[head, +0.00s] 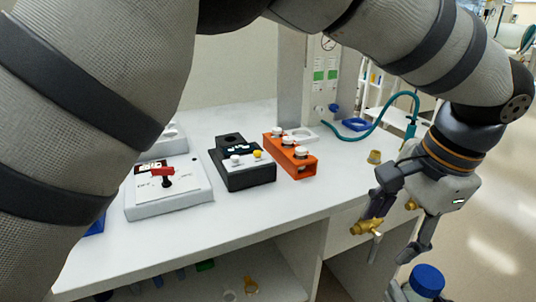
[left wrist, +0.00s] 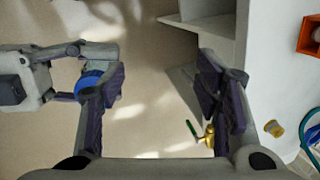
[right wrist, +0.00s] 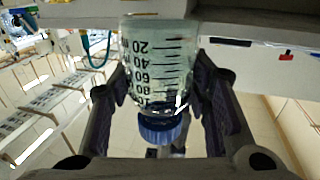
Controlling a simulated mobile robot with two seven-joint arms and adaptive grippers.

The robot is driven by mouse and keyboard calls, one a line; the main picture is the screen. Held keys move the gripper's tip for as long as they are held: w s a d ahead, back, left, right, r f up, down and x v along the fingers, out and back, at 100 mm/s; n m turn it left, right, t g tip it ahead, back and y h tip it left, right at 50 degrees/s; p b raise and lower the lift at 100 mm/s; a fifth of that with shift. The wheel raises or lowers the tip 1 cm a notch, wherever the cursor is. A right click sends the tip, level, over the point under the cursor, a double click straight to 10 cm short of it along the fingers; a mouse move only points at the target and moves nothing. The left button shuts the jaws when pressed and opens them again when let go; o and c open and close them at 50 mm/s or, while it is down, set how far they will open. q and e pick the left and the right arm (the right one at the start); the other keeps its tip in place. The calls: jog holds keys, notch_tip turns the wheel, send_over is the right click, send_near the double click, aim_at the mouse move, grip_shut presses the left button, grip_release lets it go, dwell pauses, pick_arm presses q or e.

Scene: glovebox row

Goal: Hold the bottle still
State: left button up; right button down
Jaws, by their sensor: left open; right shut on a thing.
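The bottle (right wrist: 158,70) is clear, with dark graduation marks and a blue cap (right wrist: 160,130). In the right wrist view it sits between the two fingers of my right gripper (right wrist: 160,88), which is shut on it. In the head view only the blue cap (head: 427,279) and a little of the bottle show at the bottom edge. My left gripper (head: 396,226) is open and empty, above the bottle, with its fingers pointing down. In the left wrist view the cap (left wrist: 88,82) is beside the left-hand finger, partly hidden; I cannot tell whether they touch.
A brass valve (head: 368,227) projects from the bench front near my left gripper. The white bench (head: 235,212) carries an orange rack (head: 290,160), a black block (head: 243,175) and a switch box with a red handle (head: 166,190). Open floor (head: 490,220) lies to the right.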

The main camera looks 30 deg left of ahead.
pick_arm(q)
jog(key=s+a+f+g+h, duration=0.1)
jog(key=s+a+f, duration=0.1)
jog(key=s+f, duration=0.45)
jog(key=s+a+f+n+g+h, duration=0.1)
jog(key=s+a+f+g+h, duration=0.15)
jog(key=f, duration=0.75)
jog(key=s+a+f+g, duration=0.1)
jog(key=s+f, duration=0.5)
jog(key=f, duration=0.3)
jog(key=s+a+f+n, duration=0.2)
jog(key=s+a+n, duration=0.1)
jog(key=s+a, duration=0.2)
jog(key=s+a+f+n+t, duration=0.1)
jog(key=s+a+f+n, duration=0.1)
jog(key=s+a, duration=0.3)
jog(key=s+a+f+n+t+y, duration=0.1)
jog(key=s+a+f+n, duration=0.1)
jog(key=s+a, duration=0.3)
jog(key=shift+s+a+f+n, duration=0.2)
jog(key=shift+s+f+n, duration=0.3)
jog(key=shift+n, duration=0.3)
